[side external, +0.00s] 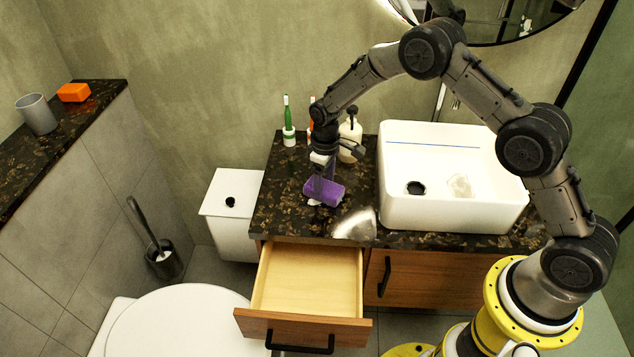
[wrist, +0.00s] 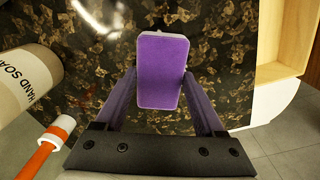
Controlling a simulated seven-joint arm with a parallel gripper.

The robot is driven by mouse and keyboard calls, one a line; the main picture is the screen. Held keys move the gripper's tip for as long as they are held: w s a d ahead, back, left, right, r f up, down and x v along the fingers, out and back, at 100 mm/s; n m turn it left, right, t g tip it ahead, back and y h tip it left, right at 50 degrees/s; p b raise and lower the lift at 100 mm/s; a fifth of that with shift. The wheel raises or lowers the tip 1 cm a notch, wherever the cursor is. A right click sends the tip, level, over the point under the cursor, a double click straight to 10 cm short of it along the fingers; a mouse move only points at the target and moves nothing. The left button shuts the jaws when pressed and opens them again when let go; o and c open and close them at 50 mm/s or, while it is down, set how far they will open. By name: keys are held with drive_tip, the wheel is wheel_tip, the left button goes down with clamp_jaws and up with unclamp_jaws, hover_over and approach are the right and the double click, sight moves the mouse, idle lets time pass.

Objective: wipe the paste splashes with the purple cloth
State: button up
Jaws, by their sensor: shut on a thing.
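The purple cloth (side external: 324,191) is a block-like pad on the dark speckled counter (side external: 283,215), left of the sink. My gripper (side external: 322,178) points down and is shut on it. In the wrist view the purple cloth (wrist: 162,72) sits between the two fingers of my gripper (wrist: 161,90). A small white paste splash (side external: 314,203) shows at the cloth's lower left edge. In the wrist view a bit of white splash (wrist: 159,31) shows just past the cloth's far end. The cloth hides the counter under it.
A white sink (side external: 450,213) stands to the right. The drawer (side external: 306,281) below is open and empty. A green toothbrush (side external: 288,115) and a soap bottle (side external: 350,138) stand at the back.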

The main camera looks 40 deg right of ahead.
drive_tip(key=shift+s+d+f, duration=0.3)
drive_tip(key=shift+s+d, duration=0.2)
drive_tip(key=shift+s, duration=0.15)
drive_tip(key=shift+s+d, duration=1.25)
drive_tip(key=shift+s, duration=0.15)
drive_tip(key=shift+w+a+r, duration=0.2)
drive_tip(key=shift+w+a, duration=0.5)
drive_tip(key=shift+w, duration=0.1)
drive_tip(key=shift+w+a+r, duration=0.2)
drive_tip(key=shift+w+a, duration=0.5)
drive_tip(key=shift+w, duration=0.1)
drive_tip(key=shift+w+a+f, duration=0.1)
drive_tip(key=shift+w+a, duration=1.25)
drive_tip(key=shift+w, duration=0.05)
drive_tip(key=shift+w+a+f, duration=0.25)
drive_tip(key=shift+w+a, duration=0.95)
drive_tip(key=shift+a, duration=0.1)
wheel_tip(320, 180, up, 6)
drive_tip(key=shift+w+r, duration=0.1)
drive_tip(key=shift+r, duration=0.05)
